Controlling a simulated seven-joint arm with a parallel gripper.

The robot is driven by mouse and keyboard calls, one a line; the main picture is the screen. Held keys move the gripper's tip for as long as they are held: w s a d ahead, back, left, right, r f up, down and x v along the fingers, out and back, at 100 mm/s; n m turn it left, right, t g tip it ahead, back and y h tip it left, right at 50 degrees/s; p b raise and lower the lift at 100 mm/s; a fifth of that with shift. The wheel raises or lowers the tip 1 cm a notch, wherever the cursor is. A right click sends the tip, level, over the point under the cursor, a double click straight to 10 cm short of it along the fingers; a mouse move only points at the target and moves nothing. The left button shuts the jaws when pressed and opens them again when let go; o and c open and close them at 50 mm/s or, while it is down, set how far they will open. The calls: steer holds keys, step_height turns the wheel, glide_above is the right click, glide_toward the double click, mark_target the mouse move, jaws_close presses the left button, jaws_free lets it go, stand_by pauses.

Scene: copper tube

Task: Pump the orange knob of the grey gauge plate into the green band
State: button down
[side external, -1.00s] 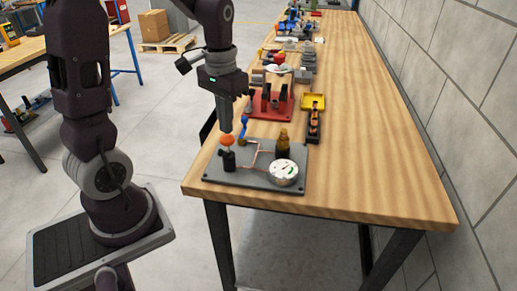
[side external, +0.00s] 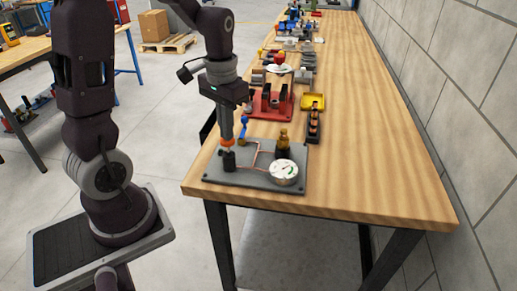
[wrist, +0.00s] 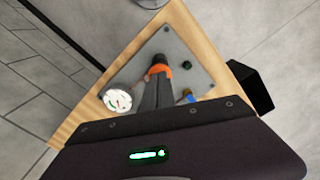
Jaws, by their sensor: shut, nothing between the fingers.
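The grey gauge plate (side external: 255,180) lies on the near end of the wooden bench. Its orange knob (side external: 227,142) tops a black pump post (side external: 229,160) at the plate's left. My gripper (side external: 227,136) is shut, pointing down, with its tips at the top of the knob. In the wrist view the fingers (wrist: 157,75) cover part of the orange knob (wrist: 158,69). The white round gauge (side external: 284,172) sits at the plate's right front corner and also shows in the wrist view (wrist: 117,101). A green band shows on its dial, but the needle reading is too small to tell.
A brass fitting (side external: 283,141), copper tubing and a blue-handled valve (side external: 243,128) stand on the plate. Behind it are a red fixture (side external: 270,103) and a black tray (side external: 313,125). The bench's right side is clear.

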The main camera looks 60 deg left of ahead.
steer(key=shift+f, duration=0.9)
steer(key=shift+r, duration=3.55)
steer(key=s+d+r+m+t, duration=0.3)
steer(key=s+d+r+t, duration=0.2)
steer(key=s+d, duration=0.7)
steer(key=shift+s+d+r+t, duration=0.25)
steer(key=shift+s+r+t, duration=0.05)
steer(key=shift+r, duration=0.3)
